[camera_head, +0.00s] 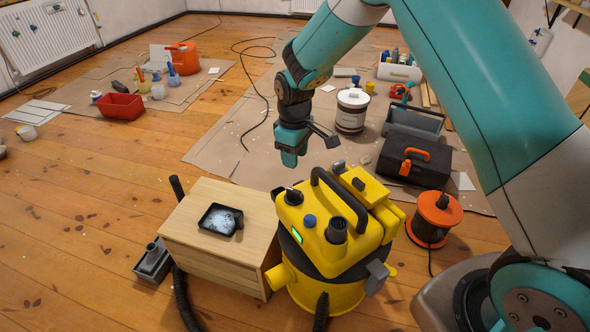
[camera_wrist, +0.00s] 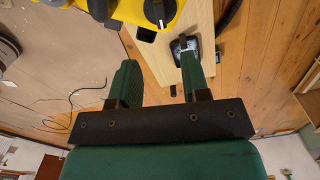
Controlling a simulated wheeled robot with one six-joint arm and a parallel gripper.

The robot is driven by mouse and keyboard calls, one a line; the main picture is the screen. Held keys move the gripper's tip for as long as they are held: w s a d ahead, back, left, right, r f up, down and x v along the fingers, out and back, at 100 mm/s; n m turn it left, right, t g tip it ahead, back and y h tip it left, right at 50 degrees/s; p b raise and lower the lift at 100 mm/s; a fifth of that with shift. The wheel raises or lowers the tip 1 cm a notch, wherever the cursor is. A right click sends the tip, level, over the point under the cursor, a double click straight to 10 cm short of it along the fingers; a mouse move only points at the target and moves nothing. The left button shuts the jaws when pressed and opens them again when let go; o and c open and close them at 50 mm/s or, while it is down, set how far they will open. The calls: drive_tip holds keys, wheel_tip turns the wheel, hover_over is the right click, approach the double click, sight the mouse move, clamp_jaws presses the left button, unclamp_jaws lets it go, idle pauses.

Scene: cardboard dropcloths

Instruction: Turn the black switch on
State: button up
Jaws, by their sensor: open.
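The yellow vacuum cleaner (camera_head: 335,255) stands on the floor at the lower middle of the head view. The black switch (camera_head: 293,196) looks like a round knob on its top left. In the wrist view the black switch (camera_wrist: 160,11) shows at the top edge, partly cut off, with a white pointer mark. A small green light (camera_head: 296,235) glows on the vacuum's front. My gripper (camera_head: 289,163) hangs above the vacuum, apart from the switch. In the wrist view its two green fingers (camera_wrist: 159,62) are apart with nothing between them.
A wooden cabinet (camera_head: 190,240) with a black tray (camera_head: 221,219) stands left of the vacuum. The vacuum's black carrying handle (camera_head: 340,194) arches beside the switch. An orange cable reel (camera_head: 434,218) and black toolbox (camera_head: 414,160) stand to the right.

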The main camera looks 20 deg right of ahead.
drive_tip(key=shift+r, duration=2.15)
drive_tip(key=s+a+r+y, duration=0.2)
drive_tip(key=s+a+r, duration=0.1)
drive_tip(key=s+r, duration=1.05)
drive_tip(key=s+a+r+m+y, duration=0.1)
drive_tip(key=s+r, duration=0.1)
drive_tip(key=s, duration=0.6)
drive_tip(key=s+a+r+y, duration=0.1)
drive_tip(key=s+r, duration=0.1)
drive_tip(key=s, duration=0.6)
wheel_tip(320, 180, up, 21)
drive_tip(key=s+p, duration=0.1)
drive_tip(key=p, duration=2)
drive_tip(key=shift+d+m, duration=0.25)
drive_tip(key=shift+m, duration=0.05)
drive_tip(key=shift+s, duration=0.1)
